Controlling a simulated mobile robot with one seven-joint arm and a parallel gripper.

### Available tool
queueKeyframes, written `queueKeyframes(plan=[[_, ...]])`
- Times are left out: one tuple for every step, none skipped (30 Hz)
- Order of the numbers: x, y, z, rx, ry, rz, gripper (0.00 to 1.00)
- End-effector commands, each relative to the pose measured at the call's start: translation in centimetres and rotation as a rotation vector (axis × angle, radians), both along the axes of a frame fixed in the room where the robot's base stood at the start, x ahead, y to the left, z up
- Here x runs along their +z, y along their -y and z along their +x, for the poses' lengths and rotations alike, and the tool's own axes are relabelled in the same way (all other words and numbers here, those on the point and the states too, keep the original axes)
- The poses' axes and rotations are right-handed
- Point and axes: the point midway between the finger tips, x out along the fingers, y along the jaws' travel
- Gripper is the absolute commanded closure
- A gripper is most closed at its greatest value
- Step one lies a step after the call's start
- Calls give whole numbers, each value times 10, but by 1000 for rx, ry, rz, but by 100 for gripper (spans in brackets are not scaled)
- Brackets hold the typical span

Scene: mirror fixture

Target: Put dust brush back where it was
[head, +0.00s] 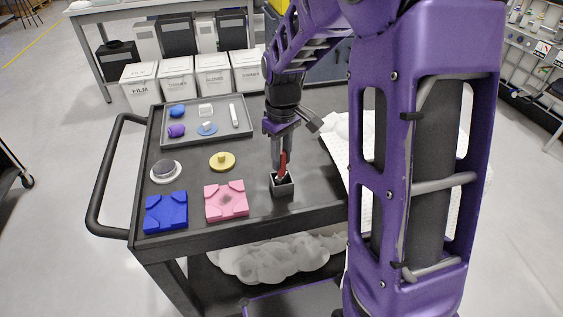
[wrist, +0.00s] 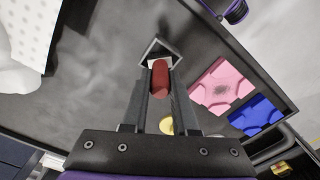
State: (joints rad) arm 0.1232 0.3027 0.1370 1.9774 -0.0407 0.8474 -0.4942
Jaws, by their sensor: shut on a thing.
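The dust brush (head: 283,164) has a red handle and a pale lower end. It stands roughly upright, with its lower end at the mouth of a small dark square holder (head: 282,189) on the cart. I cannot tell how deep it sits. My gripper (head: 282,152) points down, shut on the brush above the holder. In the wrist view the red handle (wrist: 160,82) is between the two fingers, and the holder (wrist: 160,47) shows just beyond it. The bristle end is mostly hidden there.
On the dark cart top (head: 240,130), a pink block (head: 226,200) and a blue block (head: 166,212) lie left of the holder. A yellow knobbed disc (head: 222,161), a round grey-topped piece (head: 166,171) and a grey tray (head: 183,142) with small items are also there. White cloth (head: 337,140) lies right.

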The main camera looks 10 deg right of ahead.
Motion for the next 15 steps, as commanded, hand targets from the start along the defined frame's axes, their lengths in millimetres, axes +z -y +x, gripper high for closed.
queueKeyframes(plan=[[-9, 0, 0, 0, -3, 1, 100], [-12, 0, 0, 0, -3, 1, 100], [-14, 0, 0, 0, -1, 0, 100], [-15, 0, 0, 0, 0, 0, 100], [-14, 0, 0, 0, 1, 1, 100], [-14, 0, 0, 0, 1, 0, 100], [-14, 0, 0, 0, 1, 0, 100], [-14, 0, 0, 0, 1, 0, 100], [-14, 0, 0, 0, 1, 0, 100], [-14, 0, 0, 0, 1, 0, 100], [-15, 0, 0, 0, 1, 1, 100], [-17, 0, 0, 0, 0, 0, 100], [-18, 0, 0, 0, 0, 0, 100], [-19, 0, 0, 0, 0, 0, 100], [-17, 0, 0, 0, 1, 0, 66]])
